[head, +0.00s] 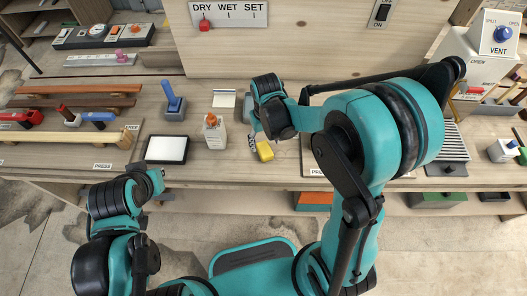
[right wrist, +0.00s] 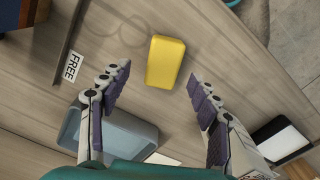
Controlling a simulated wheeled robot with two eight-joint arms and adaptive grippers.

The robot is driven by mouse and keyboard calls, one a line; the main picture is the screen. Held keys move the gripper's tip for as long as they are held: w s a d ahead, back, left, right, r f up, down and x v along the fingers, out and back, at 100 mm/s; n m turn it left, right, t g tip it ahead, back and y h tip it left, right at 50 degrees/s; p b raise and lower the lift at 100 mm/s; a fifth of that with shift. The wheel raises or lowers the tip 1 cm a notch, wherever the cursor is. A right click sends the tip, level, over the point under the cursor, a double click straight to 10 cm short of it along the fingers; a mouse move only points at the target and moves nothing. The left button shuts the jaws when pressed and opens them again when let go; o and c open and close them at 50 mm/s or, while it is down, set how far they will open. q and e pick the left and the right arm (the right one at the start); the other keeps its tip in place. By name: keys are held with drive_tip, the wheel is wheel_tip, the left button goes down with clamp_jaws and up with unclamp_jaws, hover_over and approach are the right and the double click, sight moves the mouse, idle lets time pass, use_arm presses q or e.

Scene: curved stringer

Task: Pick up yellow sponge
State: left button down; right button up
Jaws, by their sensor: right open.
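The yellow sponge (head: 265,151) lies on the wooden bench in front of my right gripper in the head view. In the right wrist view the sponge (right wrist: 166,61) is a rounded yellow block beyond the fingertips, roughly centred between them. My right gripper (right wrist: 158,76) is open and empty, with one purple-padded finger on each side of the sponge's line. In the head view the right gripper (head: 252,137) is partly hidden and close to the sponge. My left arm is bent at the lower left, and its gripper fingers do not show.
A white bottle with an orange top (head: 214,132) and a black-framed white pad (head: 167,149) stand left of the sponge. A blue-handled tool (head: 173,103) is behind them.

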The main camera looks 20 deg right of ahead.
sight(265, 149)
wheel_tip(265, 149, down, 4)
drive_tip(key=shift+s+a+f+b, duration=0.15)
drive_tip(key=shift+f+b, duration=0.1)
drive_tip(key=shift+b, duration=0.65)
drive_tip(key=c, duration=1.1)
drive_tip(key=shift+r, duration=0.2)
wheel_tip(265, 149, up, 5)
drive_tip(key=shift+s+f+p, duration=0.1)
drive_tip(key=shift+f+p, duration=0.1)
drive_tip(key=shift+p, duration=1)
drive_tip(key=s+d+r+p, duration=0.1)
drive_tip(key=s+r, duration=0.1)
drive_tip(key=s, duration=0.1)
drive_tip(key=s+d+r+p, duration=0.1)
drive_tip(key=s+d+r, duration=0.1)
drive_tip(key=s, duration=0.1)
drive_tip(key=s+d+r+p, duration=0.1)
drive_tip(key=s+d+r, duration=0.1)
drive_tip(key=s, duration=0.2)
drive_tip(key=shift+s+d+r, duration=0.1)
drive_tip(key=shift+d, duration=0.15)
